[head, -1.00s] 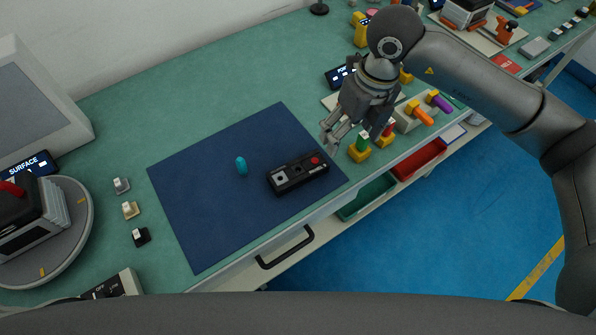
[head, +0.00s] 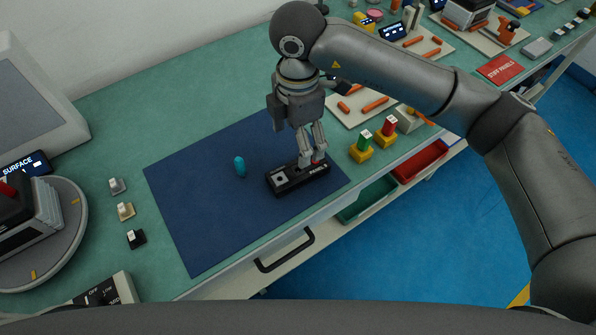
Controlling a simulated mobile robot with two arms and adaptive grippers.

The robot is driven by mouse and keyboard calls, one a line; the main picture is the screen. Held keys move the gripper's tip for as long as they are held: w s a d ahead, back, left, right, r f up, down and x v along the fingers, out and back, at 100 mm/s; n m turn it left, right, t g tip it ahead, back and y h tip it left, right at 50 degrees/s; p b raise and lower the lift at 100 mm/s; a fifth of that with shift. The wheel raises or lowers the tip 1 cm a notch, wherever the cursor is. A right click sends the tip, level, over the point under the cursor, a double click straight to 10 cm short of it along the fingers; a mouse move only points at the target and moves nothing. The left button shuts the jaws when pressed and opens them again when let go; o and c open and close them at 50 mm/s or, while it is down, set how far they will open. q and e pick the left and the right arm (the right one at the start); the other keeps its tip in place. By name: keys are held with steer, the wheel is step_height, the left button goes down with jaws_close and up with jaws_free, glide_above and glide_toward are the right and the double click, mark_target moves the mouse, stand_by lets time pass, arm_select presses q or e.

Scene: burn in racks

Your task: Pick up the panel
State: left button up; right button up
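The panel (head: 290,181), a small black box with a pale square at its left end and white lettering at its right, lies flat on the dark blue mat (head: 205,215). My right gripper (head: 312,162) points down at the panel's right end. Its fingers are a little apart, with the tips at or just above the panel's top; I cannot tell whether they touch it. The red button at that end is mostly hidden by the fingers. My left gripper is not in view.
A blue capsule-shaped piece (head: 240,166) stands on the mat left of the panel. Yellow blocks with a green top (head: 361,149) and a red top (head: 386,135) stand to the right. A drawer handle (head: 285,252) juts from the table front. The mat's left part is clear.

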glide_above(298, 167)
steer(key=f, duration=0.3)
steer(key=s+f, duration=0.1)
steer(key=f, duration=0.1)
steer(key=shift+f+p, duration=0.15)
steer(key=shift+p, duration=0.2)
step_height(298, 167, down, 4)
steer(key=shift+w+f+p, duration=0.1)
steer(key=shift+p, duration=0.6)
steer(key=shift+f, duration=0.6)
steer(key=c, duration=1.2)
steer(key=shift+r, duration=0.1)
steer(key=shift+c, duration=0.2)
